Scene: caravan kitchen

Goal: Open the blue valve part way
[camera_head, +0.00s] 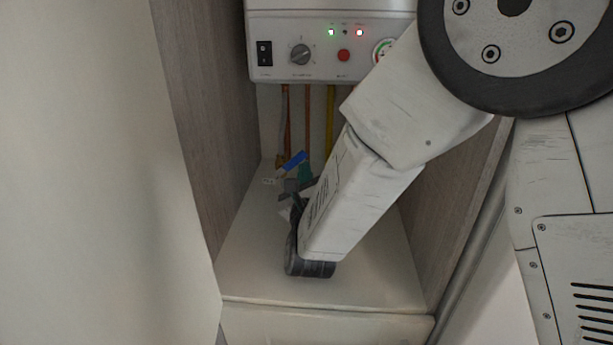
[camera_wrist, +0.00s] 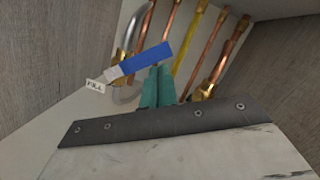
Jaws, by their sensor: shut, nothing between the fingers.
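The blue valve handle (camera_head: 292,162) is a flat lever at the back of the cupboard, below the heater unit. It slants up to the right in the head view. In the wrist view the blue lever (camera_wrist: 146,61) also slants up to the right, with a bare metal end and a small white tag (camera_wrist: 95,86) at its lower left. My gripper (camera_head: 304,173) has teal fingers, which show shut and empty in the wrist view (camera_wrist: 158,75). The fingertips are close to the lever's right part, just below it in the picture. I cannot tell whether they touch it. The valve body is mostly hidden.
The white heater unit (camera_head: 332,42) with knob and lights hangs above. Copper and yellow pipes (camera_wrist: 190,50) run behind the lever. Wooden cupboard walls (camera_head: 205,110) stand close on both sides. The pale cupboard floor (camera_head: 250,260) is clear in front.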

